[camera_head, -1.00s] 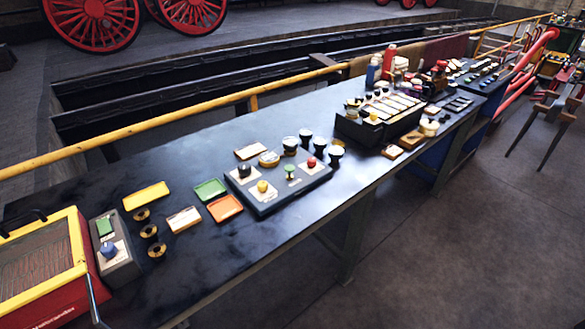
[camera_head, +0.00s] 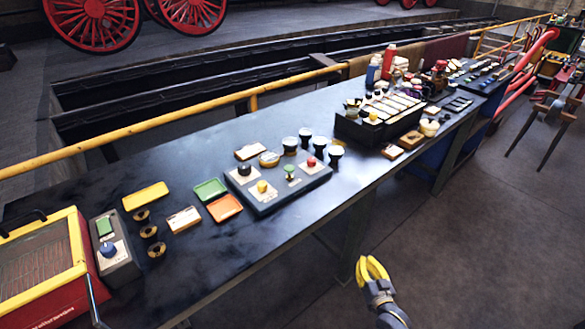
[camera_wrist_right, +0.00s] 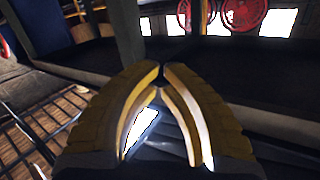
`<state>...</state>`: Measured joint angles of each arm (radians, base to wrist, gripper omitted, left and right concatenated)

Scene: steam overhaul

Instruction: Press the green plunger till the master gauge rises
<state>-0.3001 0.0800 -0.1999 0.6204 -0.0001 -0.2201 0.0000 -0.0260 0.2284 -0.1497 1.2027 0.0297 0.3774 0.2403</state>
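The green plunger (camera_head: 290,170) stands upright on a grey control box (camera_head: 272,205) at the middle of the bench. A black (camera_head: 244,169), a yellow (camera_head: 262,186) and a red knob (camera_head: 311,161) share that box. Several dark round pieces with pale tops (camera_head: 290,143) stand behind it; I cannot tell whether one is the master gauge. My right gripper (camera_head: 368,262) is in front of the bench, right of and nearer than the plunger, not touching it. In the right wrist view its yellow fingers (camera_wrist_right: 162,72) come together almost at the tips, with nothing between them. My left gripper is out of view.
Green (camera_head: 210,189) and orange trays (camera_head: 225,207) lie left of the box. A box with a blue knob (camera_head: 109,249) and a red-yellow case (camera_head: 45,265) are at the left end. A long black box (camera_head: 380,124) stands to the right. The floor before the bench is clear.

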